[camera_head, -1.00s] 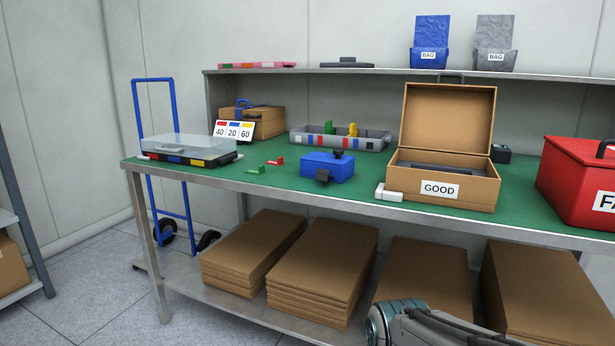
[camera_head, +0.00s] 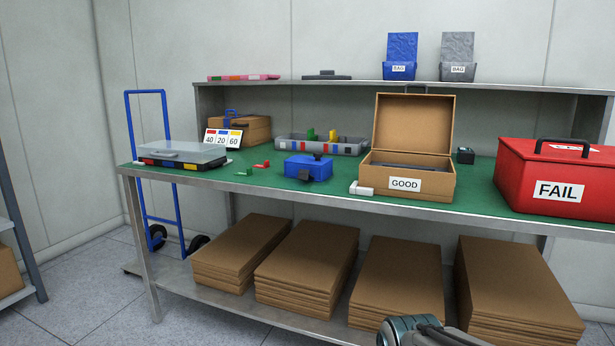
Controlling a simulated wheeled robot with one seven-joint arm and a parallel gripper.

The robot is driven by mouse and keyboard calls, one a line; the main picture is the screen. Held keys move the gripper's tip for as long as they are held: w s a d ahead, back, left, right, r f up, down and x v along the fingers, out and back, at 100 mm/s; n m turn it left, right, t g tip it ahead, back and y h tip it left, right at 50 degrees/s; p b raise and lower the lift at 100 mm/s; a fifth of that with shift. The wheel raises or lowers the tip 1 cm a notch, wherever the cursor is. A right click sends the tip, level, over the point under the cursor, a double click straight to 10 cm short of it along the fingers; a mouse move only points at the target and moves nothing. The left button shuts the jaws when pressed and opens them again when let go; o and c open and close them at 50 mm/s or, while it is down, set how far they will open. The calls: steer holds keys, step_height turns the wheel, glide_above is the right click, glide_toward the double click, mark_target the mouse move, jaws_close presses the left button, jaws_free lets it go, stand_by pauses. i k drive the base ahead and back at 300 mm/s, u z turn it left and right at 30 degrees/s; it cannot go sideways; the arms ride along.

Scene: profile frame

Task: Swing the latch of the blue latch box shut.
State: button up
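The blue latch box (camera_head: 308,167) sits on the green bench top, left of the cardboard box marked GOOD. A dark latch piece (camera_head: 304,174) hangs at its front face, and a small black knob shows at its top right. The latch is too small to tell exactly how it stands. Part of my arm shows at the bottom edge of the head view, well below and in front of the bench. My gripper is not in view.
The open GOOD box (camera_head: 408,181), a white block (camera_head: 361,189), a grey divided tray (camera_head: 349,148) and small red and green pieces surround the blue box. A red FAIL box (camera_head: 555,175) stands at right. The metal bench edge (camera_head: 300,195) runs in front.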

mark_target(304, 174)
steer(key=z, duration=0.05)
steer(key=i, duration=1.15)
steer(key=u, duration=0.45)
